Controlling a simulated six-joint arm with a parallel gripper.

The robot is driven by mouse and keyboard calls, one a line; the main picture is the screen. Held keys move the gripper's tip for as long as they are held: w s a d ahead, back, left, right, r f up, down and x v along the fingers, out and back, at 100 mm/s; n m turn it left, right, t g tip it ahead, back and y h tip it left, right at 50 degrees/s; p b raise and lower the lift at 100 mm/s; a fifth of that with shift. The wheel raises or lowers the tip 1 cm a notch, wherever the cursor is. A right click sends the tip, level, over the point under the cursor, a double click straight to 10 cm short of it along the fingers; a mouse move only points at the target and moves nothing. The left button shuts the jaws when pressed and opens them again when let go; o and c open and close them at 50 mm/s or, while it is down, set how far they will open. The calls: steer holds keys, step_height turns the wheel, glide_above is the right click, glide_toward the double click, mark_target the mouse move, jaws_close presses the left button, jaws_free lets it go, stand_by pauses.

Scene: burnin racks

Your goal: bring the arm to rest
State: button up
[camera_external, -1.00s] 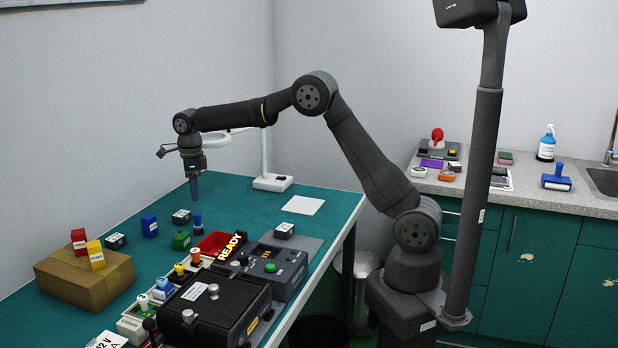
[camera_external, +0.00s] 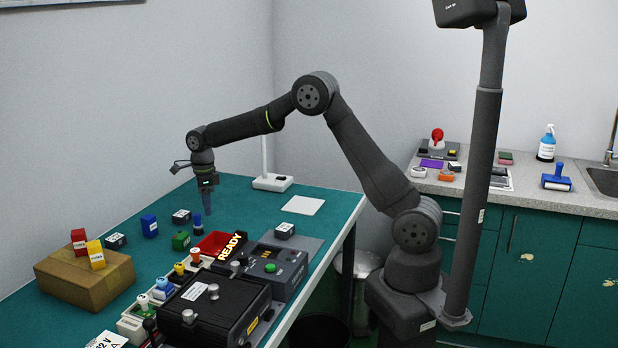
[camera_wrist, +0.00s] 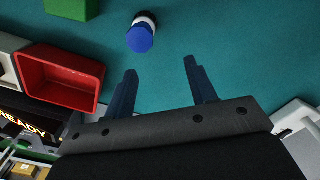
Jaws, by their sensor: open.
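My gripper (camera_external: 207,208) is above the green table (camera_external: 262,218), pointing down, to the right of the small blue-topped device. In the wrist view its two blue fingers (camera_wrist: 160,85) are apart with only bare green tabletop between them. The blue-topped device (camera_wrist: 141,36) stands beyond the fingertips, apart from them. My gripper holds nothing.
A red bin (camera_external: 212,243) and a black unit with a READY sign (camera_external: 232,245) stand in front of the gripper. Coloured blocks sit on a cardboard box (camera_external: 85,280) at left. A lamp base (camera_external: 272,183) and white sheet (camera_external: 303,205) lie behind, with bare table between.

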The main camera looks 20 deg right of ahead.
steer(key=w+d+r, duration=0.1)
steer(key=d+r, duration=0.4)
steer(key=d, duration=0.4)
steer(key=s+d, duration=0.8)
steer(key=d, duration=0.2)
steer(key=s+a+f, duration=0.1)
steer(key=a+f, duration=0.1)
steer(key=a, duration=0.1)
steer(key=s+a+f, duration=0.1)
steer(key=a+f, duration=0.2)
steer(key=a, duration=0.1)
steer(key=s+a+f, duration=0.1)
steer(key=a+f, duration=0.1)
steer(key=a, duration=0.2)
steer(key=shift+f, duration=0.25)
steer(key=shift+a+f, duration=0.25)
steer(key=shift+f, duration=0.2)
steer(key=shift+r, duration=0.1)
steer(key=shift+d+r, duration=0.2)
steer(key=w+d+r, duration=0.3)
steer(key=d+r, duration=0.5)
steer(key=d, duration=0.3)
steer(key=w+a, duration=0.4)
steer(key=a, duration=0.1)
steer(key=shift+w+a+f, duration=0.15)
steer(key=shift+w+a, duration=0.1)
